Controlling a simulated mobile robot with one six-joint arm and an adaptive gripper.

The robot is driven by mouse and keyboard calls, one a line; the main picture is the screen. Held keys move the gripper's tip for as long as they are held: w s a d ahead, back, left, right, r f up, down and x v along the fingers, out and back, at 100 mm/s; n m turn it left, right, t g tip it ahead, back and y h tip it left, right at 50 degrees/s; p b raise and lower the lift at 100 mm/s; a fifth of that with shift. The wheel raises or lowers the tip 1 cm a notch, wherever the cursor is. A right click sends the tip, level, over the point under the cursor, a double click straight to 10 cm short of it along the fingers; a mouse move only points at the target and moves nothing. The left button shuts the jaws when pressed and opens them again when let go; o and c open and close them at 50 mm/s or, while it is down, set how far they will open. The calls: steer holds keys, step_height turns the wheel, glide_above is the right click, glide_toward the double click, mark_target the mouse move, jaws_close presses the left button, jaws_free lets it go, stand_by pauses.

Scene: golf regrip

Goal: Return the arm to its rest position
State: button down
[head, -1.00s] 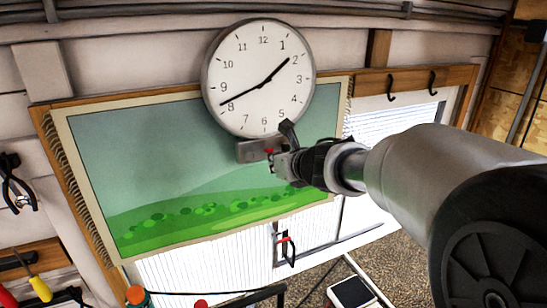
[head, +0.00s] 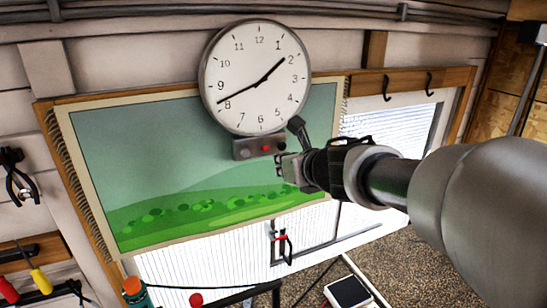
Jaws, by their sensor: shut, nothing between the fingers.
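My gripper (head: 281,168) is in the middle of the head view, at the end of my arm, which reaches in from the right. It is shut and holds nothing. It is in front of the green landscape hanging (head: 150,170), just below a small grey box with a red button (head: 243,149). The box sits under a round white wall clock (head: 256,78). I cannot tell how far the gripper is from the wall.
Pliers (head: 18,180) hang on the left wall. A yellow-handled tool (head: 40,281) and an orange-capped bottle (head: 133,290) are at lower left. Two dark hooks (head: 428,84) are at upper right. A window with a red-handled latch (head: 281,245) is below the hanging.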

steer(key=shift+s+d+r, duration=0.45)
steer(key=shift+s+r, duration=0.1)
steer(key=shift+s, duration=0.1)
steer(key=shift+a, duration=0.1)
steer(key=s+d+f+m+g+h+b, duration=0.1)
steer(key=s+d+f+m+h+b, duration=0.3)
steer(key=s+d+f+m+b, duration=0.65)
steer(key=s+d+f+m+h+b, duration=0.4)
steer(key=f+m+b, duration=0.35)
steer(key=m, duration=0.75)
steer(key=s+a+f+m+g+y+b, duration=0.1)
steer(key=s+a+f+m+g+b, duration=0.1)
steer(key=s+f+m+b, duration=0.3)
steer(key=s+a+f+m+g+y+b, duration=0.2)
steer(key=s+f+m+g+b, duration=0.2)
steer(key=s+f+m, duration=0.6)
steer(key=s+f+b, duration=0.1)
steer(key=s+f, duration=0.2)
steer(key=f, duration=0.5)
steer(key=shift+s, duration=0.25)
steer(key=c, duration=2.4)
jaws_free()
steer(key=shift+f, duration=0.1)
